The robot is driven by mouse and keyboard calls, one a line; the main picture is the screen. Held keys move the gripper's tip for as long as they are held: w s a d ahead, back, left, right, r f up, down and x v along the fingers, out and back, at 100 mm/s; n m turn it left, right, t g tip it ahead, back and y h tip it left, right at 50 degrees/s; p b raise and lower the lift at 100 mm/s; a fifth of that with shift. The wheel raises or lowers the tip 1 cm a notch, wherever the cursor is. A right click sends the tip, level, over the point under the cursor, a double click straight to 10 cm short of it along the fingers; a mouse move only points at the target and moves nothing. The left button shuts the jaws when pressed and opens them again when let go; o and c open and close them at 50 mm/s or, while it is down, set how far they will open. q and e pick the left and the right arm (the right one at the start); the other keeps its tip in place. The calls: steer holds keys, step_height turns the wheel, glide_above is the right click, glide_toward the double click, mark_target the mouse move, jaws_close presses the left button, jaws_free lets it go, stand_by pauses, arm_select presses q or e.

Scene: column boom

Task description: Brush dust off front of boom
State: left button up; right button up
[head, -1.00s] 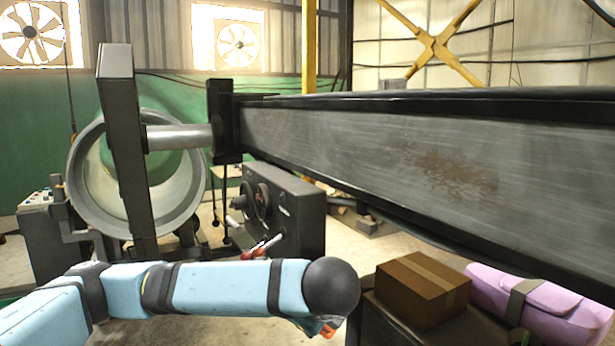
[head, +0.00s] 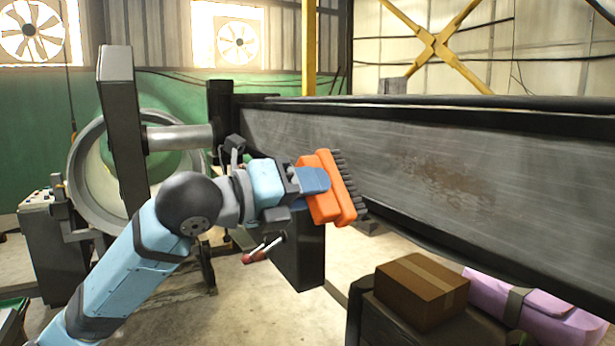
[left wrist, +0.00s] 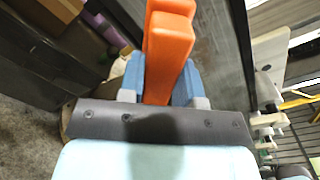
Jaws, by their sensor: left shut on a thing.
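The boom (head: 300,135) is a long grey beam with dark flanges, running from the left middle to the right edge of the head view. A brown dusty patch (head: 445,182) lies on its front face. My left gripper (head: 315,183) is shut on an orange brush (head: 330,190) with dark bristles pointing right toward the boom face. The brush is left of the dust patch; I cannot tell whether the bristles touch the boom. In the left wrist view the orange brush (left wrist: 168,50) sits between the blue fingers. My right gripper is not in view.
A brown cardboard box (head: 420,290) and a pink rolled bundle (head: 535,305) lie on a dark surface below the boom. A large pipe ring (head: 85,190) is at left.

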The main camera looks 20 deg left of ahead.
mark_target(344, 172)
arm_select(q)
steer(key=shift+d+r, duration=0.2)
steer(key=shift+r, duration=0.45)
steer(key=shift+x, duration=2.75)
steer(key=shift+p+x, duration=0.45)
steer(key=shift+x, duration=0.45)
steer(key=shift+s+d+p, duration=3.45)
steer(key=shift+s+d, duration=3.2)
steer(key=shift+d, duration=1.9)
steer(key=shift+w+a+r+p, duration=0.3)
steer(key=shift+w+a+p, duration=0.25)
steer(key=shift+a, duration=0.25)
steer(key=shift+w+a+r+p, duration=0.3)
steer(key=shift+w+a+p, duration=0.05)
steer(key=shift+w+a, duration=0.4)
